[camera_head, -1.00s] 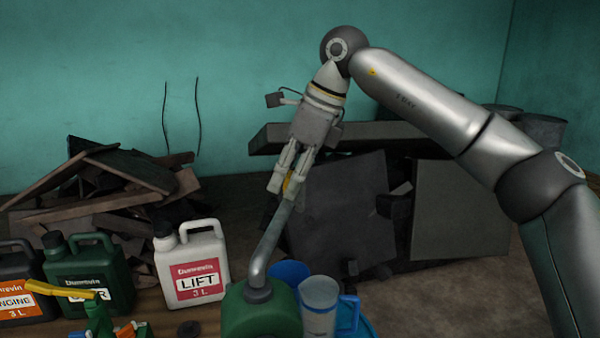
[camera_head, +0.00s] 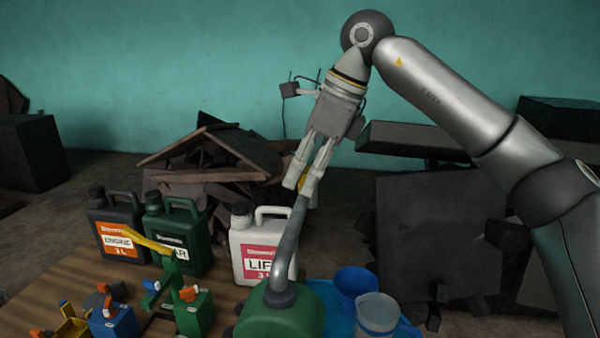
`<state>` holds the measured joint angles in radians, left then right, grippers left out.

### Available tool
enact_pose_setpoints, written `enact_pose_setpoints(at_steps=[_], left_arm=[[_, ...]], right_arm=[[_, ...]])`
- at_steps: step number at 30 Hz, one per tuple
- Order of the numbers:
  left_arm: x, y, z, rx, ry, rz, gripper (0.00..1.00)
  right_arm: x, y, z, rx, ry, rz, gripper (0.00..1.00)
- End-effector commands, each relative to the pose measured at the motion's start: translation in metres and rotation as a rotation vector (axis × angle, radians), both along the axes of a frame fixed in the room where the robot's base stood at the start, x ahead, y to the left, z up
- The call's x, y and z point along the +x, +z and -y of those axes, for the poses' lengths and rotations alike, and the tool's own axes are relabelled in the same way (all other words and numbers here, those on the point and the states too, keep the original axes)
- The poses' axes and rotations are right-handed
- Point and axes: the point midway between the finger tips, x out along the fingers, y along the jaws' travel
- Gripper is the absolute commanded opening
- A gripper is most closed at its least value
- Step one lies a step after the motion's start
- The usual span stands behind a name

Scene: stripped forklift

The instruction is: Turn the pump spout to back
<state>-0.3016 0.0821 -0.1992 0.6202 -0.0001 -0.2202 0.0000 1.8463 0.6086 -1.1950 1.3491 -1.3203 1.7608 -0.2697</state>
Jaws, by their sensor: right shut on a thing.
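The pump spout (camera_head: 290,240) is a grey curved pipe. It rises from a dark collar on a green rounded body (camera_head: 280,318) at the bottom middle and leans up and slightly right. My right gripper (camera_head: 302,188) comes down from above and is shut on the upper end of the spout. A bit of yellow shows between its fingers. The fingers hide the spout's tip, so I cannot tell exactly which way its mouth points. My left gripper is not in view.
A white LIFT jug (camera_head: 252,248), a green jug (camera_head: 190,240) and a dark jug (camera_head: 116,230) stand left of the spout. Blue cup (camera_head: 352,285) and clear jug (camera_head: 376,314) are close on its right. Small coloured parts and a yellow lever (camera_head: 148,240) lie front left. Scrap is piled behind.

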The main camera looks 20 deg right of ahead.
Motion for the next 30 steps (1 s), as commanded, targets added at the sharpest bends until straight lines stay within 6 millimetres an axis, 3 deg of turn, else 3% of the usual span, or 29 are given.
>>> enact_pose_setpoints(at_steps=[11, 12, 17, 26, 30], left_arm=[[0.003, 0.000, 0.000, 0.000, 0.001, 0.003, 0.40], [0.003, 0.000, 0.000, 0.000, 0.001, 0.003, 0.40], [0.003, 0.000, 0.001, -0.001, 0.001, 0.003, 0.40], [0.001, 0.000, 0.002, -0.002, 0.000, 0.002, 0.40], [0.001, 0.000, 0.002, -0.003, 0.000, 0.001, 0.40]], right_arm=[[0.000, 0.003, 0.000, 0.005, 0.003, 0.010, 0.00], [0.000, 0.004, 0.000, 0.005, 0.003, 0.010, 0.32], [0.000, 0.003, 0.000, 0.004, 0.002, 0.008, 0.53], [0.000, 0.002, 0.000, 0.001, 0.002, 0.004, 0.53], [-0.001, 0.011, 0.004, 0.002, 0.001, 0.005, 0.53]])
